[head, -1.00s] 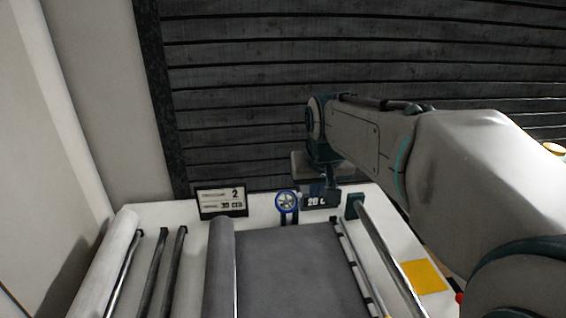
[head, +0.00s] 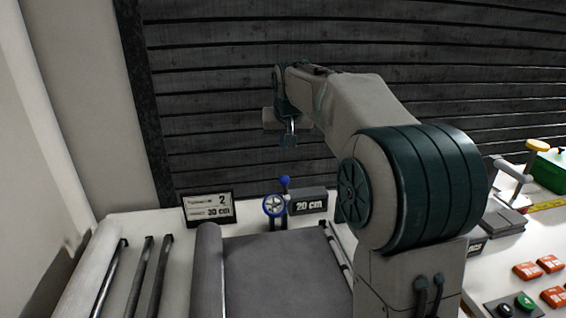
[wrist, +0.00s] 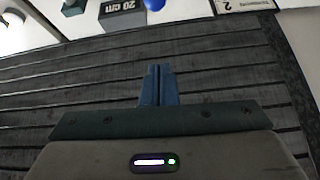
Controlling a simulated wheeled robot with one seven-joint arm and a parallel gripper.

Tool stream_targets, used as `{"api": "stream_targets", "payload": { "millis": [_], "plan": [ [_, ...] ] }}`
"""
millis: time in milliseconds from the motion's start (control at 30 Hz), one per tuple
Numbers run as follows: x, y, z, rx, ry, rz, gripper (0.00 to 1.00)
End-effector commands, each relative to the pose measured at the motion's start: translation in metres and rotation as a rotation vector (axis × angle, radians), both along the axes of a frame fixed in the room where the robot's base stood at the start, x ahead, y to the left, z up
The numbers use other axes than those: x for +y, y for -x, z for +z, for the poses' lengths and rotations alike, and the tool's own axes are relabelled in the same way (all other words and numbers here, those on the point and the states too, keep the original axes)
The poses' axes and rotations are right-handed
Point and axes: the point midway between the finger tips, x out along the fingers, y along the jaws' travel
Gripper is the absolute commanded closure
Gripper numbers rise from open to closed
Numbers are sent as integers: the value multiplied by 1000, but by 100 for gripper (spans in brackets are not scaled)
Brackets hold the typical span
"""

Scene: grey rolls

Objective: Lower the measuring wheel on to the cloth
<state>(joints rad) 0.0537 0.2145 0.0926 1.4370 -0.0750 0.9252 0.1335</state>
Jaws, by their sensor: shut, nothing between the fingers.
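The measuring wheel (head: 274,205) is a blue ring with pale spokes at the far edge of the grey cloth (head: 275,272). I cannot tell whether its rim touches the cloth. A blue knob (head: 285,182) stands up beside the wheel, next to a dark box reading 20 cm (head: 308,204). The knob (wrist: 154,4) and box (wrist: 122,12) show at the top edge of the wrist view. My gripper (head: 289,142) is above and behind the wheel, apart from the knob. Its blue fingers (wrist: 159,70) are shut and empty.
A sign (head: 208,208) reading 2 and 30 cm stands left of the wheel. A grey roll (head: 207,272) and dark bars lie left of the cloth. At right, the table holds orange blocks (head: 527,271), buttons and a green box (head: 550,170). A dark slatted wall stands behind.

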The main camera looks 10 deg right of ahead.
Motion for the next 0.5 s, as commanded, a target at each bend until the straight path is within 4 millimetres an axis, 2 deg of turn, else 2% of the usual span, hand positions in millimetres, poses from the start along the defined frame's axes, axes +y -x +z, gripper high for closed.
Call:
{"api": "stream_targets", "payload": {
  "millis": [167, 500],
  "plan": [
    [-1, -11, -19, 4, 0, 0, 100],
    [-2, -51, -81, 5, 0, 0, 100]
  ]
}}
